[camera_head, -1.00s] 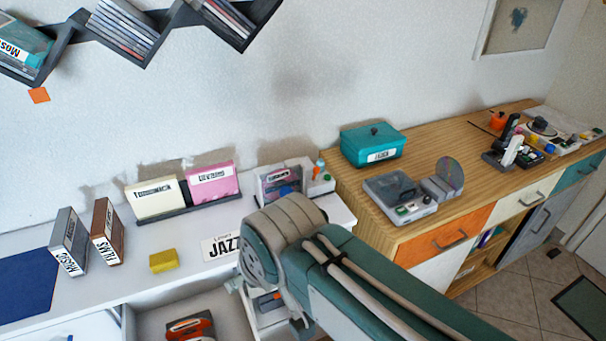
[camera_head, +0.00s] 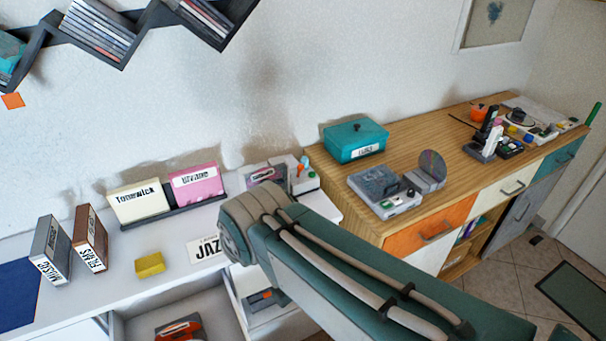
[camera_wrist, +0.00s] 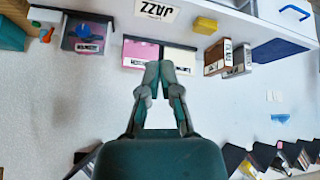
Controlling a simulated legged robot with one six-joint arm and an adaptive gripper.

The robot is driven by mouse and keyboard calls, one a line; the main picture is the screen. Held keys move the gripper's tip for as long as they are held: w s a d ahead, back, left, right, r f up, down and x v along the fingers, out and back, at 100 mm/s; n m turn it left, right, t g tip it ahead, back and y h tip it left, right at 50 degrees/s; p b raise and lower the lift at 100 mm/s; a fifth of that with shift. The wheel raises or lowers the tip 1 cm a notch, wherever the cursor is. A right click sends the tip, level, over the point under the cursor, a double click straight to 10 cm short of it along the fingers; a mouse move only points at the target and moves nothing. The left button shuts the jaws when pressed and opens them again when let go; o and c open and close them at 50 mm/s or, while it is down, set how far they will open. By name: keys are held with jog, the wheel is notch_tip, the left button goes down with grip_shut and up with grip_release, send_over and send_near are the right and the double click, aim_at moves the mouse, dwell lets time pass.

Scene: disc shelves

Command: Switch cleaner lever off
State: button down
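No part is clearly labelled as the cleaner lever. A small white unit (camera_head: 304,177) with a green button and blue and orange parts stands at the right end of the white table, beside a clear-fronted box with a disc (camera_head: 267,174). A grey player-like unit (camera_head: 386,190) with buttons sits on the wooden cabinet, next to a stand with a disc. I cannot tell which carries the lever. In the wrist view, my gripper (camera_wrist: 160,68) is empty with its fingertips together. It appears in front of the pink and cream boxes, apart from the disc box (camera_wrist: 88,38). The head view hides my gripper behind my arm.
A cream box (camera_head: 136,204) and a pink box (camera_head: 196,182) stand in a dark holder. Two upright cases and a yellow block (camera_head: 150,264) are to the left. A teal box (camera_head: 355,141) sits on the wooden cabinet (camera_head: 430,135). Zigzag shelves hang above.

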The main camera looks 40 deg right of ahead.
jog(key=w+d+f+n+t+h, duration=0.2)
jog(key=w+d+f+n+t, duration=0.15)
jog(key=w+d, duration=0.75)
jog(key=w+d+f+n+t+h, duration=0.1)
jog(key=w+d+f+n+t, duration=0.1)
jog(key=d+f, duration=0.2)
jog(key=w+d+f+n+t+h, duration=0.1)
jog(key=w+d+f+n+t, duration=0.1)
jog(key=d+f, duration=0.2)
jog(key=w+d+f+n+t, duration=0.1)
jog(key=d+f+n+t, duration=0.1)
jog(key=d, duration=0.4)
jog(key=shift+w+d+f+n+t+h, duration=0.1)
jog(key=shift+w+f+n+t+h, duration=0.15)
jog(key=shift+f, duration=0.4)
jog(key=shift+w+f+n+t+h, duration=0.15)
jog(key=shift+f+n, duration=0.15)
jog(key=shift+f, duration=0.35)
jog(key=s+d+f+n+t+h, duration=0.1)
jog(key=s+d+f+t+h, duration=0.1)
jog(key=s+f, duration=0.3)
jog(key=s+d+h, duration=0.1)
jog(key=s, duration=0.1)
jog(key=shift+s+d+t, duration=0.2)
jog(key=shift+s+t, duration=0.15)
jog(key=shift+s, duration=0.05)
